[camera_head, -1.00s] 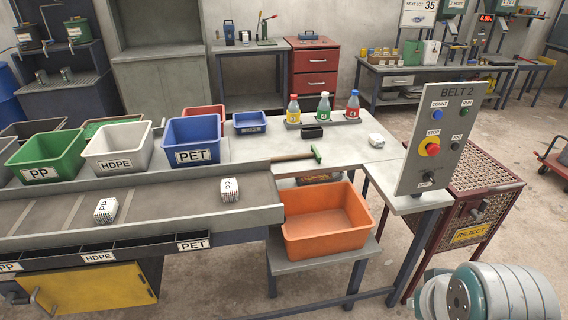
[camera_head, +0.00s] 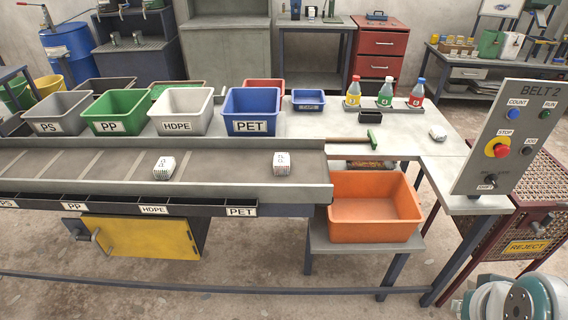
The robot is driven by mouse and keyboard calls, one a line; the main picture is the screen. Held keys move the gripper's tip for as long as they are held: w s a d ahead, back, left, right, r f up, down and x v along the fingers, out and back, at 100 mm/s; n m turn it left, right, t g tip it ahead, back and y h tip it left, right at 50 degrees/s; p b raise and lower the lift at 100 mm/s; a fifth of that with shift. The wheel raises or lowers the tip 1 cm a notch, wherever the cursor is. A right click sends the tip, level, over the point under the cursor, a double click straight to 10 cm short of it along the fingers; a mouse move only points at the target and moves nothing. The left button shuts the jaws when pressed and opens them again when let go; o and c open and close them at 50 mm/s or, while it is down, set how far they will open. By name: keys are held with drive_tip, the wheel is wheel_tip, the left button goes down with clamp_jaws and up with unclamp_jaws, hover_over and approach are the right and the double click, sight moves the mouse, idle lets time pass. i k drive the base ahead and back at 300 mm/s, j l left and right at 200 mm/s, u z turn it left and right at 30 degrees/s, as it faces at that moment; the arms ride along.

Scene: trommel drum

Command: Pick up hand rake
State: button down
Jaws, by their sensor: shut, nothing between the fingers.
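The hand rake (camera_head: 352,141) lies on the grey table past the right end of the belt, behind the orange bin. Its wooden handle points left and its green head is at the right end. The near part of the handle sits close to the belt's end edge. My gripper is not in view. Only a rounded grey and teal part of my arm shows at the bottom right corner, well apart from the rake.
The BELT 2 panel (camera_head: 495,140) rises at right. The orange bin (camera_head: 375,215) sits below. Sorting bins line the belt's back.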

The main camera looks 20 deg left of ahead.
sight(371, 138)
drive_tip(key=i+j+u, duration=0.2)
drive_tip(key=i+u, duration=0.15)
drive_tip(key=i, duration=0.5)
drive_tip(key=i+u, duration=0.3)
drive_tip(key=i, duration=0.55)
